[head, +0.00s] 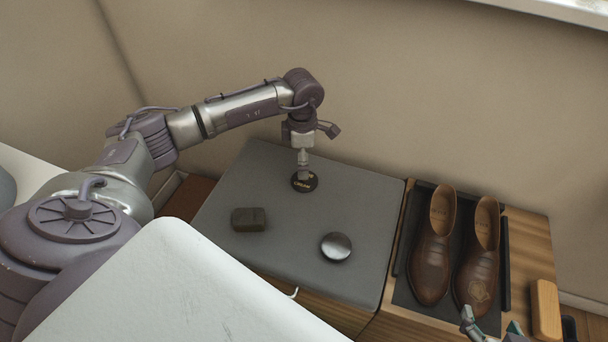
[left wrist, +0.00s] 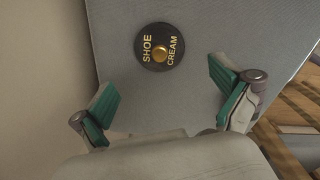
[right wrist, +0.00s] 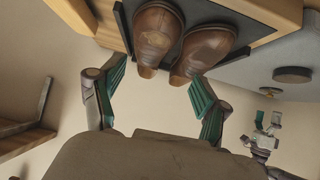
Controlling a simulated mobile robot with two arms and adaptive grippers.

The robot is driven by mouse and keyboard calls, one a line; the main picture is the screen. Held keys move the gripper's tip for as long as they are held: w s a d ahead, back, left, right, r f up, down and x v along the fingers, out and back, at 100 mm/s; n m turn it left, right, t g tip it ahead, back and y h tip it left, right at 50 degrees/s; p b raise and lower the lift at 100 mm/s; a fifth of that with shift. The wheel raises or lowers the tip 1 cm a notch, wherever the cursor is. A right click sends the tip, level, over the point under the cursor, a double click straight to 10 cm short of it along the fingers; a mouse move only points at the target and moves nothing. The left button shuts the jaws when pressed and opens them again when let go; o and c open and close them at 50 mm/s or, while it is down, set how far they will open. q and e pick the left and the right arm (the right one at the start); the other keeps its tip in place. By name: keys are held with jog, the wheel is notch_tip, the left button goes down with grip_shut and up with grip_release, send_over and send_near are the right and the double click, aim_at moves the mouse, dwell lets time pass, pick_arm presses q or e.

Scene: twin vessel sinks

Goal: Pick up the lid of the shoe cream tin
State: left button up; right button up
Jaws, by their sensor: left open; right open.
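The shoe cream lid (head: 304,182) is a dark disc lying on the grey mat. In the left wrist view the lid (left wrist: 148,60) shows gold lettering and a brass knob, just beyond the fingertips and between their lines. My left gripper (head: 303,168) points down over the lid and partly covers it; it also shows in the left wrist view (left wrist: 165,85), open and empty. A round tin (head: 336,246) with a shiny dark top sits nearer on the mat. My right gripper (head: 491,323) is open at the bottom edge, near the shoes; its fingers (right wrist: 160,85) hold nothing.
A dark brown block (head: 248,220) lies on the grey mat (head: 275,230), left of the tin. Brown shoes (head: 434,250) stand on a dark mat at the right, with a wooden brush (head: 545,308) beside them. The wall rises close behind the lid.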

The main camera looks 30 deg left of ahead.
aim_at(310, 185)
pick_arm(q)
jog(key=shift+d+f, duration=0.1)
jog(key=shift+f, duration=0.8)
notch_tip(310, 185, down, 4)
jog(key=shift+w+d+f+b, duration=0.1)
jog(key=shift+d+f+b, duration=0.1)
jog(key=shift+b, duration=0.75)
jog(key=shift+f, duration=0.15)
pick_arm(e)
jog(key=w+a+r+t+y, duration=0.1)
jog(key=w+a+r+t, duration=0.1)
jog(key=w+r+t, duration=0.2)
notch_tip(310, 185, up, 4)
jog(key=shift+w+a+f+t+y, duration=0.25)
jog(key=shift+w+t+y, duration=0.15)
jog(key=shift+t, duration=0.4)
pick_arm(q)
jog(key=shift+c, duration=0.2)
jog(key=c, duration=1.6)
jog(key=shift+f, duration=0.1)
grip_shut()
pick_arm(e)
jog(key=shift+s+d, duration=0.1)
jog(key=shift+s, duration=0.05)
